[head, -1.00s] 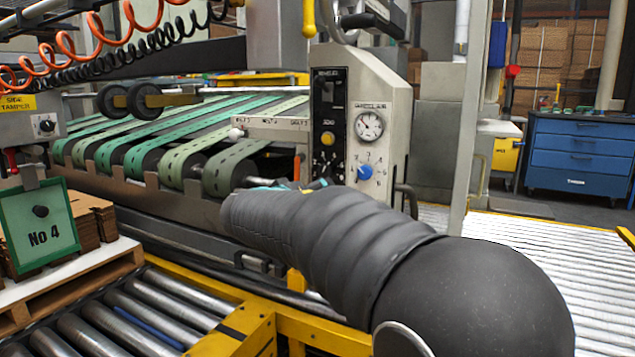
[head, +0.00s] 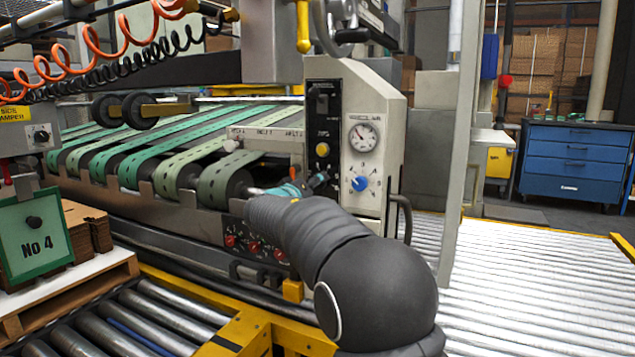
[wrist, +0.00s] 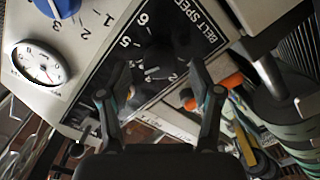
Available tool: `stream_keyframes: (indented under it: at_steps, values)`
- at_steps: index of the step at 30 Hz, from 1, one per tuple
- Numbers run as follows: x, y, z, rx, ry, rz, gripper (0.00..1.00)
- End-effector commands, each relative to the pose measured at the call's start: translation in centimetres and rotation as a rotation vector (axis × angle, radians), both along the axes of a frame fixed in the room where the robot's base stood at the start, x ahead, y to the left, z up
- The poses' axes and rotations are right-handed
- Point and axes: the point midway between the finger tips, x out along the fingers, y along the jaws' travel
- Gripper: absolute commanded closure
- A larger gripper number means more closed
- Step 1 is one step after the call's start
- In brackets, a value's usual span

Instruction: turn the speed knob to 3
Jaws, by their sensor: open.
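The black panel (wrist: 172,35) lettered "BELT SPEED" fills the middle of the wrist view, with white numbers such as 5 and 6 around a dark dial. A dark knob with a small white mark (wrist: 152,72) shows between my fingers; the number it points at is unclear. My gripper (wrist: 160,78) is open, its fingers either side of this dial; I cannot tell whether they touch it. In the head view my gripper (head: 318,182) is at the lower part of the black panel (head: 322,108) and hides the dial there.
A blue knob (head: 360,184) with its own number scale sits right of the dial, below a round gauge (head: 363,137). A yellow button (head: 322,149) is above my gripper. Green belts (head: 150,150) lie left. An orange part (wrist: 228,82) is close to my right finger.

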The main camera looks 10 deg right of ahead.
Motion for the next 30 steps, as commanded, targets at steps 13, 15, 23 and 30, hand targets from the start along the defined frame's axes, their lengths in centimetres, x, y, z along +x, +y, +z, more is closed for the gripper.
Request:
stream_keyframes:
  at_steps: [13, 15, 23, 30]
  values:
    - [1.9, -1.3, 0.0, -0.001, 0.001, 0.0, 0.36]
    - [1.9, -1.3, 0.0, -0.001, 0.001, 0.0, 0.36]
    - [1.8, -1.4, 0.0, -0.001, 0.001, 0.0, 0.88]
    - [1.8, -1.4, -0.1, -0.008, 0.006, 0.0, 0.96]
